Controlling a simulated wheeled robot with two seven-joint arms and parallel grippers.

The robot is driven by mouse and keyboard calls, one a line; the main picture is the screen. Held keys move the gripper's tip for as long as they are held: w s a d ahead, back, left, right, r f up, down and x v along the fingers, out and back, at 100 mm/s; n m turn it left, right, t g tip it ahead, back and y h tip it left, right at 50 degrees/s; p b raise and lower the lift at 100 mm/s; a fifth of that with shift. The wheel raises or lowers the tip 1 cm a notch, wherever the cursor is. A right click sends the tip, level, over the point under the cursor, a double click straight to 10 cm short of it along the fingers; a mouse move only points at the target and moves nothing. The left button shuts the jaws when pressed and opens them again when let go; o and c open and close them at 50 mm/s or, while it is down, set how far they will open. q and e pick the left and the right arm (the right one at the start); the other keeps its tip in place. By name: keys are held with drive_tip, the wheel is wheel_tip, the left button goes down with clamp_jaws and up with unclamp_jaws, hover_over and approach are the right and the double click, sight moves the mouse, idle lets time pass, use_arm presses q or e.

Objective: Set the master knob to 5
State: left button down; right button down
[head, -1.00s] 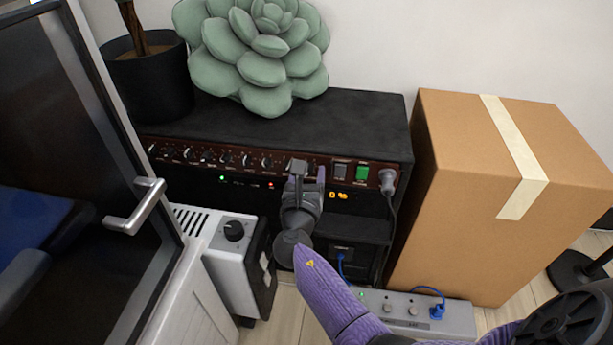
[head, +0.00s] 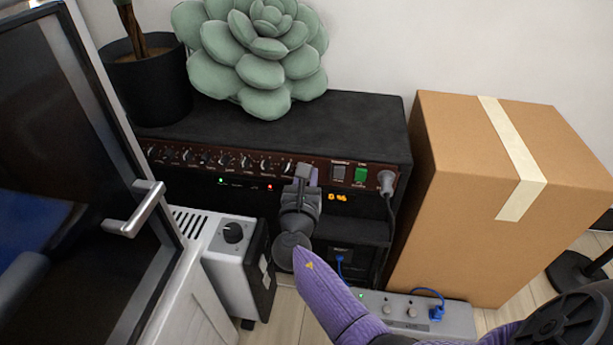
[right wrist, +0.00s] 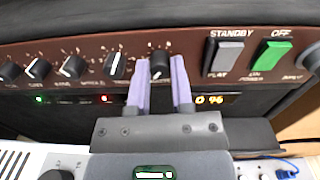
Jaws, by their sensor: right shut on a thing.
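The amplifier's brown control panel (head: 225,162) carries a row of black knobs with white pointer lines. In the right wrist view the master knob (right wrist: 160,61) is the rightmost black knob, left of the switches. My right gripper (right wrist: 161,72) is shut on it, one purple finger on each side. A small light mark shows low on its face; the exact scale number is not readable. In the head view my right gripper (head: 306,174) covers this knob. An orange display (right wrist: 209,99) below the panel shows small digits, seemingly 0 96. My left gripper is not in view.
Right of the knob are a grey standby switch (right wrist: 224,56) and a green power switch (right wrist: 265,56). A cardboard box (head: 450,180) stands right of the amplifier. A plant cushion (head: 262,60) sits on top. A white heater (head: 228,275) and glass door (head: 70,150) are at left.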

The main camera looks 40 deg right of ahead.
drive_tip(key=shift+f+m+g+h, duration=0.1)
drive_tip(key=shift+m+g+h, duration=0.1)
drive_tip(key=shift+m, duration=7.1)
drive_tip(key=shift+f+m+g+h, duration=0.1)
drive_tip(key=shift+m+h, duration=0.1)
drive_tip(key=shift+m, duration=7.1)
drive_tip(key=c, duration=0.5)
unclamp_jaws()
